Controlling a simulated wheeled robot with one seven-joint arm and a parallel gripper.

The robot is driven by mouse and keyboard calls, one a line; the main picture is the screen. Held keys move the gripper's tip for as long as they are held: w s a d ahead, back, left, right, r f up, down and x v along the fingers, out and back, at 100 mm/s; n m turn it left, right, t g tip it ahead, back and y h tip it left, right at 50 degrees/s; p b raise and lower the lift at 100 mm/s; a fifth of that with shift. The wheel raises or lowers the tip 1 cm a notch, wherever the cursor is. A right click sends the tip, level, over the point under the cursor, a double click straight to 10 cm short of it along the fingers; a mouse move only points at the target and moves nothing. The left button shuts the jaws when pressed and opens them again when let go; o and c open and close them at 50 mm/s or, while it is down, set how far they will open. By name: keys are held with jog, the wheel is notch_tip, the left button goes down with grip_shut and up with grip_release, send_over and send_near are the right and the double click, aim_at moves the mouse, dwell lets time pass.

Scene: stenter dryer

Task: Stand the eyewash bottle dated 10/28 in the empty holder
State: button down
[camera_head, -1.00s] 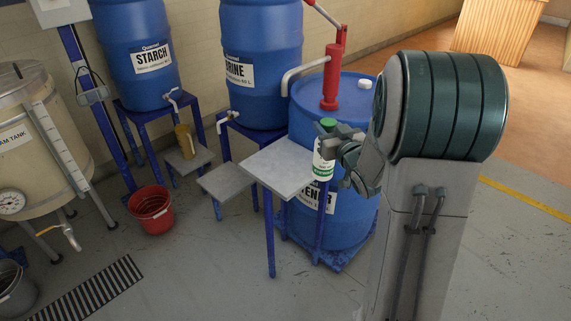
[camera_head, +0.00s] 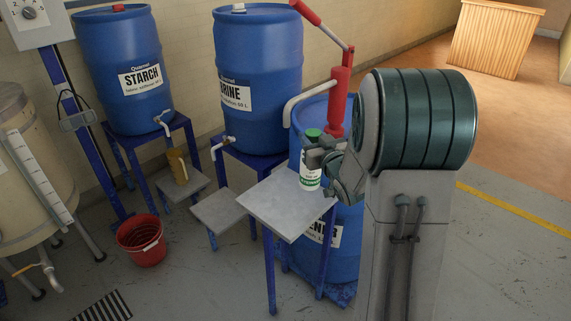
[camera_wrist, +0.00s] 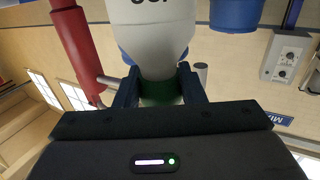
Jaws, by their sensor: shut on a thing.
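My gripper (camera_head: 322,150) is shut on a white bottle (camera_head: 308,176) with a green cap and green-and-white label. In the wrist view my gripper (camera_wrist: 158,90) has one finger on each side of the bottle's green neck or cap, and the white bottle body (camera_wrist: 150,38) extends away from it. The bottle is about upright in the head view, at the back right edge of a small grey-topped table (camera_head: 285,210). I cannot tell whether it touches the tabletop. The date is not legible, and I see no empty holder.
Blue STARCH (camera_head: 122,60) and BRINE (camera_head: 258,75) drums stand on blue stands at the back. Another blue drum with a red hand pump (camera_head: 338,100) is just behind my gripper. A lower grey step (camera_head: 218,212), a brown jug (camera_head: 178,165) and a red bucket (camera_head: 141,240) are left.

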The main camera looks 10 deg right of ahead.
jog(key=w+a+f, duration=0.5)
jog(key=a+f, duration=0.1)
jog(key=f, duration=0.2)
jog(key=shift+f, duration=0.25)
jog(key=shift+a, duration=0.1)
jog(key=shift+f+b, duration=0.25)
jog(key=shift+b, duration=0.05)
jog(key=c, duration=0.9)
grip_release()
jog(key=shift+r, duration=0.1)
